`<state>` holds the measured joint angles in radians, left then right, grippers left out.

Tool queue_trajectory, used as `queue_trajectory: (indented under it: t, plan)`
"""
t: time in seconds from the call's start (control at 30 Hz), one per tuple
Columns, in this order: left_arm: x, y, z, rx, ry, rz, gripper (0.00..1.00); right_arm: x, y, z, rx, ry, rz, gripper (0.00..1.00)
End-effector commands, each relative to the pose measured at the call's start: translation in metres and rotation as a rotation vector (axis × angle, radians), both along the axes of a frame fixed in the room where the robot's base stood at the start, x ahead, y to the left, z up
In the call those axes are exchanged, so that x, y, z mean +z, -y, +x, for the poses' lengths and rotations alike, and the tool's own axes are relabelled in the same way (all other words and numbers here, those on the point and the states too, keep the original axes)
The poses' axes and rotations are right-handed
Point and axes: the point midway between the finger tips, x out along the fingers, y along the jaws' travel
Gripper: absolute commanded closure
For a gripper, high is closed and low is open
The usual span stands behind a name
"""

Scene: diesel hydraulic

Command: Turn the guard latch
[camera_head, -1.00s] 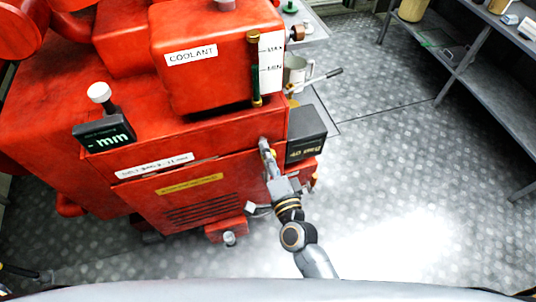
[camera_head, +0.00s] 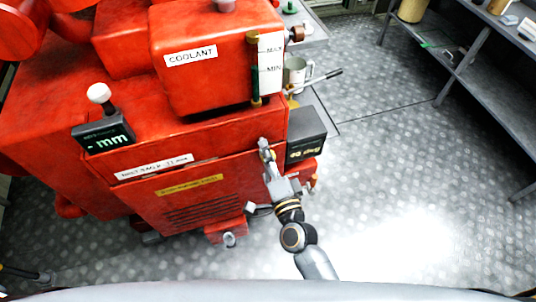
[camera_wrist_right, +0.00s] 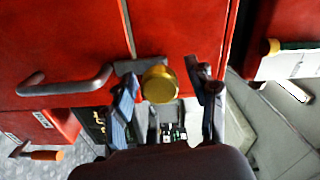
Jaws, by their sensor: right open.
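The latch's brass knob (camera_wrist_right: 160,84) sits on a dark grey plate at the panel seam in the right wrist view. It shows small in the head view (camera_head: 271,156). My right gripper (camera_head: 266,150) is at the right end of the red guard panel (camera_head: 235,172). In the wrist view its fingers (camera_wrist_right: 167,90) are apart on either side of the knob, with visible gaps; it is not clamped.
A grey bar handle (camera_wrist_right: 65,86) stands out from the red panel in the wrist view. The coolant tank (camera_head: 205,60) is above the guard. A shelf (camera_head: 490,80) is at the right, with free floor between.

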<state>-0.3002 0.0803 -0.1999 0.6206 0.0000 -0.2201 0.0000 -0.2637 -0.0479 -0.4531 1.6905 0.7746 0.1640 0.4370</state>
Motion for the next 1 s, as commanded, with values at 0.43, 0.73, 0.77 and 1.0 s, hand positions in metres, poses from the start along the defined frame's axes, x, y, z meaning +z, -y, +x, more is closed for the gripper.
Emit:
queue_trajectory:
  t: [0.43, 0.73, 0.77, 1.0]
  plan:
    - [0.000, 0.000, 0.000, 0.000, -0.001, 0.000, 1.00, -0.002, 0.019, -0.059, 0.003, -0.003, -0.004, 0.42]
    - [0.000, 0.000, 0.000, 0.000, 0.000, 0.000, 1.00, -0.001, 0.034, -0.106, 0.002, -0.002, -0.002, 0.42]
    - [0.000, 0.000, 0.000, 0.000, 0.000, 0.000, 1.00, -0.001, 0.035, -0.108, 0.001, -0.001, -0.001, 0.42]
    - [0.000, 0.000, 0.000, 0.000, 0.000, 0.000, 1.00, 0.000, 0.037, -0.114, 0.000, 0.000, 0.000, 0.42]
